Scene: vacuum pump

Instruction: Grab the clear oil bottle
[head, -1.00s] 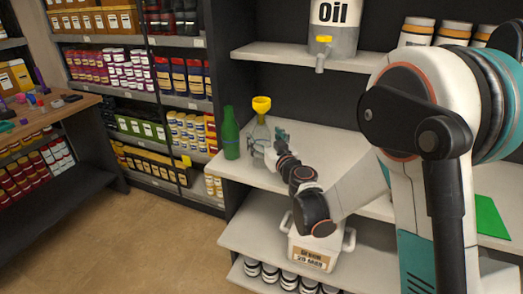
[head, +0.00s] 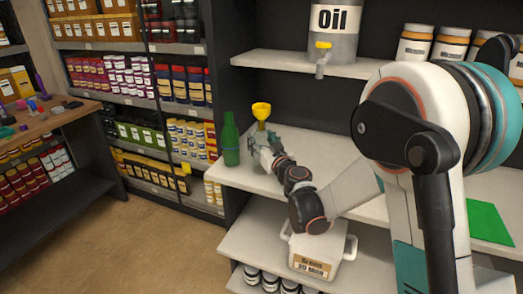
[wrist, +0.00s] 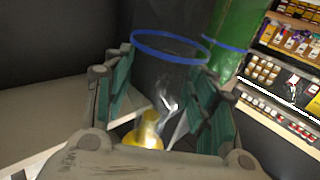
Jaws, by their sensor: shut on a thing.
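The clear oil bottle (wrist: 170,90) is between the teal finger pads of my gripper (wrist: 163,98) in the wrist view, with a blue ring around it. The gripper is shut on it. A yellow funnel (head: 261,110) sits in the bottle's mouth and also shows at the bottom of the wrist view (wrist: 145,131). In the head view my gripper (head: 258,150) covers most of the bottle at the left end of the white shelf. A green bottle (head: 230,142) stands upright just left of it.
The green bottle (wrist: 232,38) is close by on the right in the wrist view. A grey oil tank (head: 334,32) with a yellow tap stands on the shelf above. A white container (head: 318,253) is on the shelf below. The white shelf (head: 327,150) is clear right of the gripper.

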